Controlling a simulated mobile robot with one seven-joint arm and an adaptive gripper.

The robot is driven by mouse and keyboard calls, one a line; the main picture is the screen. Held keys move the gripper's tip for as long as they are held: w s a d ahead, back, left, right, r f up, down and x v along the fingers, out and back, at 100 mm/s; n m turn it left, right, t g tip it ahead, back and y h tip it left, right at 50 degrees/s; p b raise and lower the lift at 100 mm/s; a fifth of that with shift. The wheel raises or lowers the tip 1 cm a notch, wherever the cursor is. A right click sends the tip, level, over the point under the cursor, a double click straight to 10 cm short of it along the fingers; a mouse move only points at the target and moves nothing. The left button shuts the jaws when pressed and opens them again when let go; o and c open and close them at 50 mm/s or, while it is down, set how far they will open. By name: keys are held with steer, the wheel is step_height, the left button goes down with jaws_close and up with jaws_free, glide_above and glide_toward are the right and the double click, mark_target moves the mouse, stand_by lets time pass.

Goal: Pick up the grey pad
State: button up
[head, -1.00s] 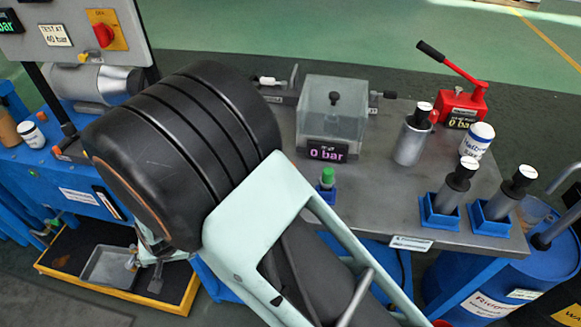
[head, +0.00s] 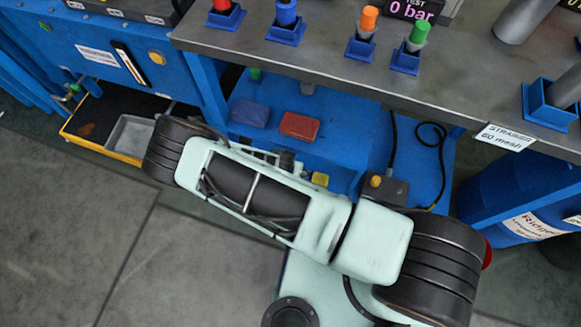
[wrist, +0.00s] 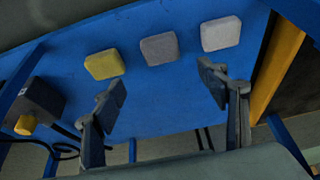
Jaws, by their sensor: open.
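The grey pad (wrist: 159,48) lies flat on the blue lower shelf in the wrist view, between a yellow pad (wrist: 104,64) on its left and a paler, off-white pad (wrist: 221,33) on its right. My gripper (wrist: 163,88) is open and empty. In the picture its fingertips lie below the row, with the grey pad roughly centred between them; they do not appear to touch any pad. In the head view the yellow pad (head: 320,179) shows partly past my arm, while the grey and off-white pads are hidden.
A blue-violet pad (head: 250,113) and a red pad (head: 299,126) lie farther back on the blue shelf (head: 345,130). The grey bench top (head: 330,62) overhangs it. A dark box with a yellow knob (wrist: 35,105) stands left of the row in the wrist view.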

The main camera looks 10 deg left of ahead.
steer(key=b+x, duration=0.1)
steer(key=x, duration=0.4)
steer(key=shift+s+f+b, duration=0.1)
steer(key=shift+f+b, duration=0.1)
steer(key=shift+b, duration=0.2)
steer(key=b+x, duration=0.2)
steer(key=x, duration=0.3)
steer(key=shift+s+a+b, duration=0.1)
steer(key=shift+a+b, duration=0.05)
steer(key=shift+b, duration=0.25)
steer(key=c, duration=1)
steer(key=shift+r, duration=0.15)
steer(key=shift+r+p, duration=0.45)
steer(key=shift+r, duration=0.2)
steer(key=s+a+r+p, duration=0.2)
steer(key=s+r, duration=0.1)
steer(key=s, duration=0.1)
steer(key=s+a+r+p, duration=0.2)
steer(key=s+r, duration=0.2)
steer(key=s+a+r+p, duration=0.1)
steer(key=s+r+p, duration=0.1)
steer(key=s+r, duration=0.2)
steer(key=shift+s+a+r, duration=0.25)
steer(key=shift+s+a, duration=0.15)
